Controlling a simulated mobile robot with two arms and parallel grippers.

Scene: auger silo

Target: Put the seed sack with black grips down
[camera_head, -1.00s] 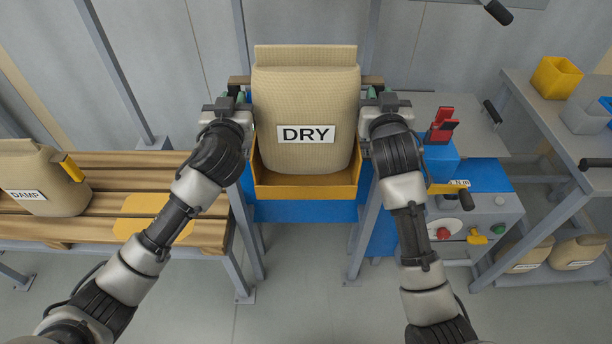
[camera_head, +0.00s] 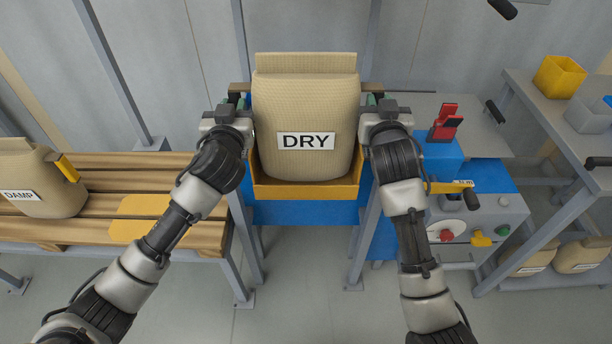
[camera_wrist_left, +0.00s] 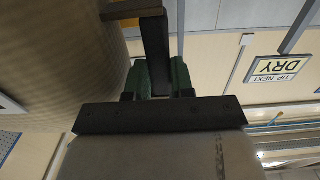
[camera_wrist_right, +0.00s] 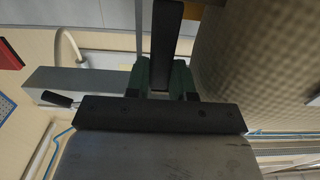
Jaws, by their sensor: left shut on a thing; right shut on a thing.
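The tan seed sack (camera_head: 306,105), labelled DRY, is upright between my two grippers, over the yellow-rimmed hopper (camera_head: 305,191). Its lower end overlaps the hopper opening; I cannot tell whether it touches anything there. My left gripper (camera_head: 240,101) is at the sack's left side, and my right gripper (camera_head: 372,99) at its right side. In the left wrist view green fingers are shut on a black grip (camera_wrist_left: 155,50) beside the sack (camera_wrist_left: 60,70). In the right wrist view green fingers are shut on the other black grip (camera_wrist_right: 166,40). The sack hides most of the hopper's inside.
A wooden pallet bench (camera_head: 110,175) at left carries a DAMP sack (camera_head: 40,180) with a yellow grip, and a bare yellow patch (camera_head: 145,215). At right are a control box (camera_head: 475,220) and a grey rack (camera_head: 560,130) with bins above and sacks below.

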